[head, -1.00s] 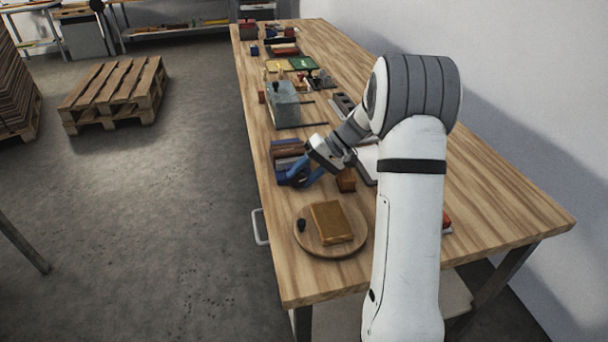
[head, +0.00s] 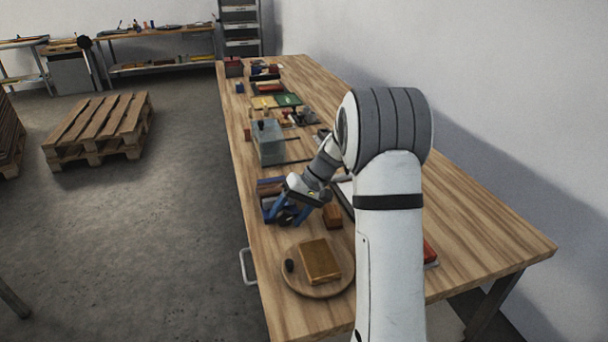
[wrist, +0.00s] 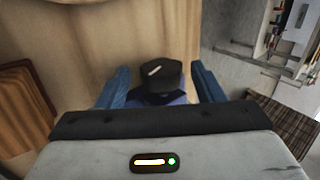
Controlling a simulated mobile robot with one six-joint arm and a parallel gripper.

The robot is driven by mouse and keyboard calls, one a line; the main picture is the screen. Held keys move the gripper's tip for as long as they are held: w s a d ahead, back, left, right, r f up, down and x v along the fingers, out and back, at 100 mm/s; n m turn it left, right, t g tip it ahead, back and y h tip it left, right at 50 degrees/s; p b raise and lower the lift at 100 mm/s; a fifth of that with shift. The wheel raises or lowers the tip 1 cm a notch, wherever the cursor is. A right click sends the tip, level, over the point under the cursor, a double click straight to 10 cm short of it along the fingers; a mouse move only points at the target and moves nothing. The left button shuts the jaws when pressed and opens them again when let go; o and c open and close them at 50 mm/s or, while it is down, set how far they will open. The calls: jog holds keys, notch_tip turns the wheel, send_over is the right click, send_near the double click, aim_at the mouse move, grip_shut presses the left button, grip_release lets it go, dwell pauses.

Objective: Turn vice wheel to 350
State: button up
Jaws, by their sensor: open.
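My gripper (head: 286,214) is low over the near left part of the wooden bench, beside a dark blue block-like body (head: 267,207) that looks like the vice. In the wrist view, my gripper's blue fingers (wrist: 161,82) are spread, one on each side of a dark, angular wheel (wrist: 166,84). The wheel has a short white mark on its top and sits above a blue-violet body. Gaps show between wheel and fingers, so it does not look gripped. In the head view, my gripper hides the wheel. I cannot read any number or scale.
A round wooden board (head: 318,291) with a brown block (head: 320,261) and a small dark knob (head: 289,265) lies nearer on the bench. An orange-brown block (head: 332,216) stands right of my gripper. A grey-green box (head: 269,147) stands farther back.

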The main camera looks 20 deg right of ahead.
aim_at(285, 213)
jog(key=h+p, duration=0.1)
jog(key=h, duration=0.1)
jog(key=a+h+p, duration=0.1)
jog(key=h, duration=0.1)
jog(key=shift+r+p, duration=0.35)
jog(key=shift+r, duration=0.05)
jog(key=h, duration=0.3)
jog(key=shift+a+f, duration=0.1)
jog(key=shift+a, duration=0.15)
notch_tip(285, 213, up, 9)
jog(key=shift+s+d+f+p, duration=0.1)
jog(key=shift+s+p, duration=0.05)
jog(key=shift+p, duration=0.25)
jog(key=s+r+t+p, duration=0.2)
jog(key=s+r+p, duration=0.6)
jog(key=s+r, duration=0.7)
jog(key=shift+s+r, duration=0.2)
jog(key=shift+s, duration=1.75)
